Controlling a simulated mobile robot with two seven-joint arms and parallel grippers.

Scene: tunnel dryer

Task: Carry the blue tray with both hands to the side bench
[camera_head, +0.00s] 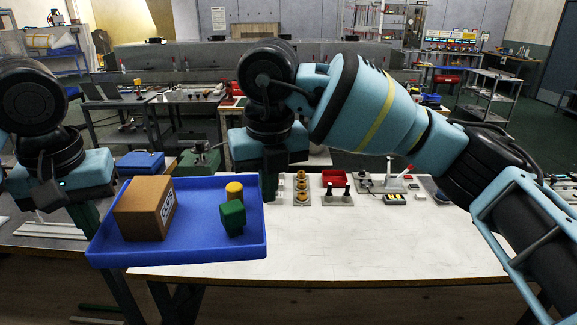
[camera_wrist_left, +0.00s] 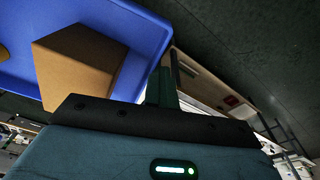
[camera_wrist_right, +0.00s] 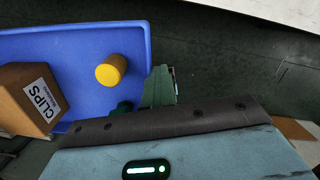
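The blue tray (camera_head: 188,252) is at the left front in the head view, roughly level, over the left end of the white-topped table and the gap beside it. It carries a brown box (camera_head: 145,209) with a label, a yellow cylinder (camera_head: 234,190) and a green block (camera_head: 232,218). My left gripper (camera_head: 86,212) is at the tray's left side and my right gripper (camera_head: 270,185) at its right side. Both appear shut on the rim, though the contact is partly hidden. The tray also shows in the left wrist view (camera_wrist_left: 140,28) and right wrist view (camera_wrist_right: 85,55).
The white-topped table (camera_head: 370,240) is mostly clear, with small fixtures and a red bin (camera_head: 337,178) along its back. A grey bench (camera_head: 45,232) with a white rack stands at the left. A blue case (camera_head: 140,163) and a green box (camera_head: 199,160) sit behind the tray.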

